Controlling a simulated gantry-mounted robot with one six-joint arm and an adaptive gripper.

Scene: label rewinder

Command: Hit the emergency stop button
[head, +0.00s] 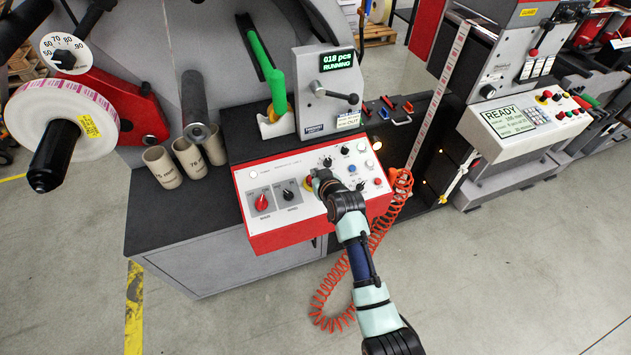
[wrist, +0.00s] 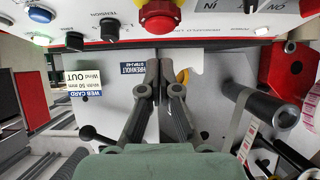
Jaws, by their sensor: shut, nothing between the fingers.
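The emergency stop button (wrist: 160,14), a red mushroom head on a yellow collar, shows at the top of the wrist view on the white control panel (wrist: 225,20). In the head view my gripper mostly hides it, and only some yellow (head: 308,184) shows beside the fingers. My gripper (head: 319,178) is over the middle of the panel (head: 249,177). In the wrist view the gripper (wrist: 153,66) has its fingers together with nothing between them. The fingertips appear just below the button in that picture, and a gap shows between them. How high they are above the panel is hard to tell.
A red selector knob (head: 262,202) and a black one (head: 287,195) are left of my gripper. A small red button (head: 377,181) and other knobs are to its right. A coiled orange hose (head: 327,298) hangs at the panel's right. The display (head: 337,61) reads RUNNING.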

